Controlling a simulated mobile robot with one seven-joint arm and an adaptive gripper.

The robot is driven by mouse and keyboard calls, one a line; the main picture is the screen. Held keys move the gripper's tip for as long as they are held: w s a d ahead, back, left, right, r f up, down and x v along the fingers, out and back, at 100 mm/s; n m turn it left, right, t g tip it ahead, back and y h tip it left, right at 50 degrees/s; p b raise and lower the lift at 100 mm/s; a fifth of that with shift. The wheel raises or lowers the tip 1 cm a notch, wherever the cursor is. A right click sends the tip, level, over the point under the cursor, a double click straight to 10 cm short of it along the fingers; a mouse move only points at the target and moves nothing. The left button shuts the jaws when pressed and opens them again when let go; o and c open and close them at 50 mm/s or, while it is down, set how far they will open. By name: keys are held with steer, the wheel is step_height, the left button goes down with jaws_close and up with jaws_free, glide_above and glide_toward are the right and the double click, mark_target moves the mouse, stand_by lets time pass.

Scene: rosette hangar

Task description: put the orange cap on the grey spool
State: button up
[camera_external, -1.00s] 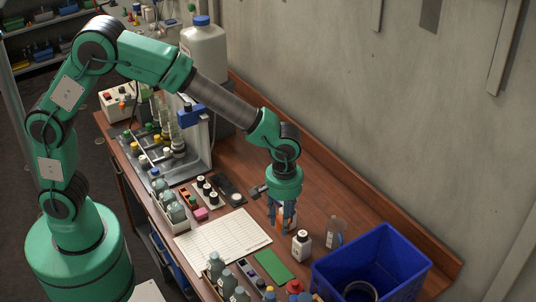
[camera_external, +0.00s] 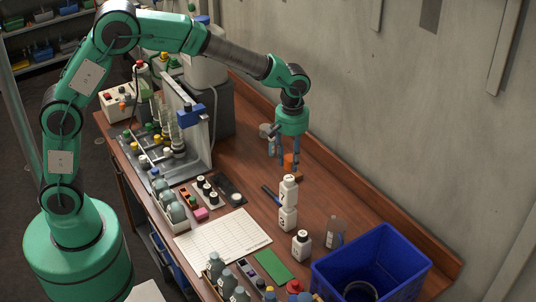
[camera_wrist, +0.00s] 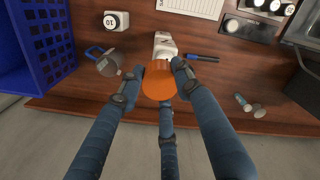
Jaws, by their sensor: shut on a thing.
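My gripper (camera_external: 284,164) is raised above the table, with its blue fingers pointing down. It is shut on an orange cap (camera_external: 291,160), a round orange piece held between the fingertips in the wrist view (camera_wrist: 157,80). Two white pieces marked with dark figures stand one on the other as a stack (camera_external: 288,203), below and in front of my gripper. The stack shows partly behind the cap in the wrist view (camera_wrist: 165,45). I cannot surely pick out the grey spool. A small grey round thing (camera_external: 265,130) lies behind my gripper, partly hidden.
A white bottle (camera_external: 301,243) and a clear beaker (camera_external: 335,233) stand right of the stack. A blue crate (camera_external: 400,250) is at the right end. A dark blue pen (camera_external: 269,193) lies left of the stack. Table between my gripper and the wall is mostly clear.

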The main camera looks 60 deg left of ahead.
steer(key=w+a+n+p, duration=0.15)
steer(key=w+a, duration=0.25)
steer(key=a, duration=0.8)
steer(key=w+a+n, duration=0.2)
steer(key=w+a, duration=0.3)
steer(key=a, duration=0.6)
steer(key=a+n+p, duration=0.2)
steer(key=a+n, duration=0.1)
steer(key=a, duration=2.2)
step_height(320, 180, down, 20)
steer(key=shift+w+r, duration=0.15)
steer(key=shift+r, duration=0.05)
steer(key=shift+w+m, duration=0.1)
steer(key=shift+m, duration=0.15)
glide_above(265, 127)
steer(key=shift+w+a+f, duration=0.1)
steer(key=shift+w+f, duration=0.1)
steer(key=shift+f, duration=0.55)
steer(key=shift+f, duration=1.75)
steer(key=shift+f, duration=0.1)
